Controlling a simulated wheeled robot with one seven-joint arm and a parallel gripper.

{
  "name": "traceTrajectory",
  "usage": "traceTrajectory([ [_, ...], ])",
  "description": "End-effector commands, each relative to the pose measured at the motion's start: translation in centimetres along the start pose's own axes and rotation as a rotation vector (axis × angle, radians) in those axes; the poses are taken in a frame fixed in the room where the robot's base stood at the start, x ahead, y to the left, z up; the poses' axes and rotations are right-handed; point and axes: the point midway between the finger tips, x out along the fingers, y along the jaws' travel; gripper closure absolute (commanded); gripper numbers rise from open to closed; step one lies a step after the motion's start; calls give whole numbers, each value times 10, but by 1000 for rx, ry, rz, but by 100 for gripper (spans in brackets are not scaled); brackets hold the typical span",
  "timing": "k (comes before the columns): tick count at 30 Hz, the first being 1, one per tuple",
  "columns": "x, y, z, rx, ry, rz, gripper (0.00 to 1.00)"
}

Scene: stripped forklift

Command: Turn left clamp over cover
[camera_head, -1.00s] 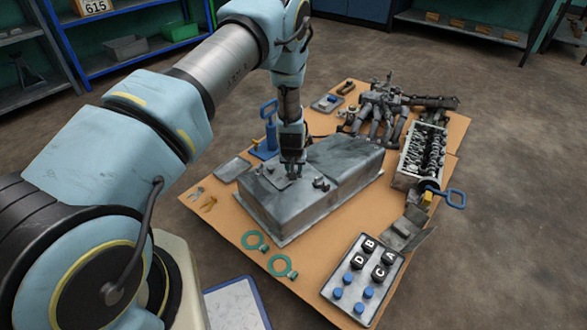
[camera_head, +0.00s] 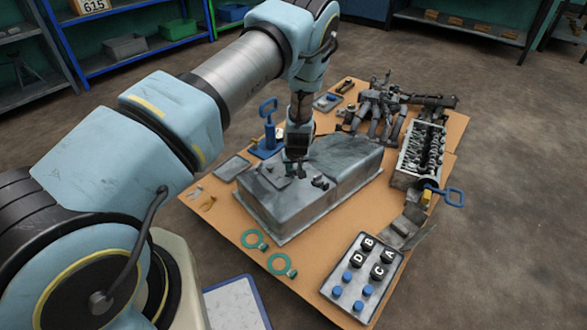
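A large grey metal block (camera_head: 310,206) lies on the brown work mat. A small flat plate that looks like the cover (camera_head: 273,182) lies on the left part of its top. A small dark fitting (camera_head: 269,170) shows on this plate, perhaps the left clamp. Another dark fitting (camera_head: 320,182) stands on the block to the right of the plate. My gripper (camera_head: 298,172) points down just above the block's top, between the plate and the right fitting. Its fingers are too small and dark to show whether they are open or shut, or touch anything.
A blue-handled tool (camera_head: 268,140) stands behind the block. Two green rings (camera_head: 255,240) lie in front. A tray with lettered black knobs and blue pegs (camera_head: 362,280) is at front right. Engine parts (camera_head: 418,155) fill the right side.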

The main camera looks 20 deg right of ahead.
Motion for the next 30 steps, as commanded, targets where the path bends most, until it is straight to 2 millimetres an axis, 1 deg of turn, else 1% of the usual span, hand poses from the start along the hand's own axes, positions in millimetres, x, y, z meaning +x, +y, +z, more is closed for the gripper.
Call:
traceTrajectory([
  [1,0,0,0,0,0,0,59],
  [6,0,0,0,1,0,0,40],
  [8,0,0,0,1,0,0,35],
  [14,0,0,0,1,-1,0,35],
  [17,-3,0,0,1,0,0,35],
  [20,-14,0,0,1,0,1,35],
  [30,-80,1,-1,2,0,1,35],
])
